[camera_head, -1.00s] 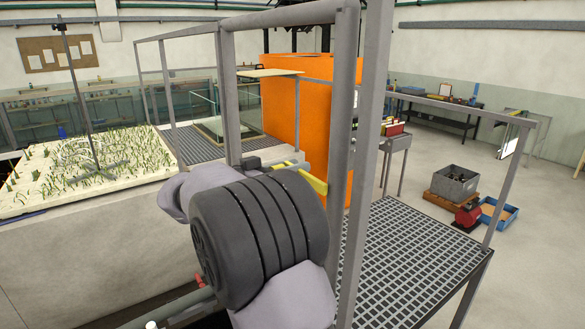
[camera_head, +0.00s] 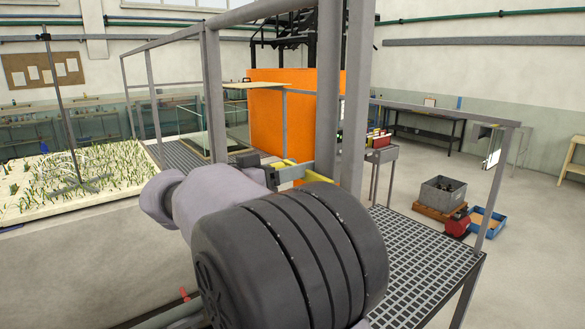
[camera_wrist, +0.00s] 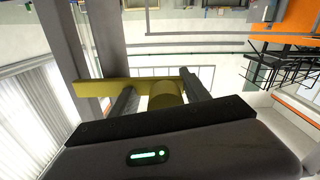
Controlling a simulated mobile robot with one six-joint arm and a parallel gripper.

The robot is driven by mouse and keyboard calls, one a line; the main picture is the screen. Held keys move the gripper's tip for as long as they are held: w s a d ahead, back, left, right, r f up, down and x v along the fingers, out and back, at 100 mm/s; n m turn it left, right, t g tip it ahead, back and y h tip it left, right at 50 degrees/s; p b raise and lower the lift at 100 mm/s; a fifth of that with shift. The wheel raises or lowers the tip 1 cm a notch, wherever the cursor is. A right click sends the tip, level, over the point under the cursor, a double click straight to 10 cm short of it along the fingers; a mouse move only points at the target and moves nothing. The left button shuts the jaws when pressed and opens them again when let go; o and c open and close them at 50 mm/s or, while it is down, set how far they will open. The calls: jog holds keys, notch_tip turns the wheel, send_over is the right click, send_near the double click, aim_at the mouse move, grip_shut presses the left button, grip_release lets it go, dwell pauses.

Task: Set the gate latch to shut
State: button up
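The gate latch is a yellow bar (camera_wrist: 100,88) with a round yellow knob (camera_wrist: 165,95), set across a grey post in the wrist view. The bar runs roughly level across that picture. My gripper (camera_wrist: 157,81) has one dark finger on each side of the knob. A gap shows between the knob and the left finger; the right finger looks close to it or touching. In the head view a piece of the yellow latch (camera_head: 312,177) shows beside the grey posts. My arm hides much of the latch and the fingertips there.
Grey upright posts (camera_head: 355,100) stand right by my arm. A grated platform (camera_head: 425,250) lies to the right, and an orange panel (camera_head: 270,115) stands behind. A planted bed (camera_head: 60,185) is at left.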

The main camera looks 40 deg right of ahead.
jog(key=shift+w, duration=0.15)
jog(key=a, duration=1.7)
jog(key=shift+w+a+p, duration=0.2)
jog(key=shift+w+p, duration=0.1)
jog(key=shift+w, duration=0.15)
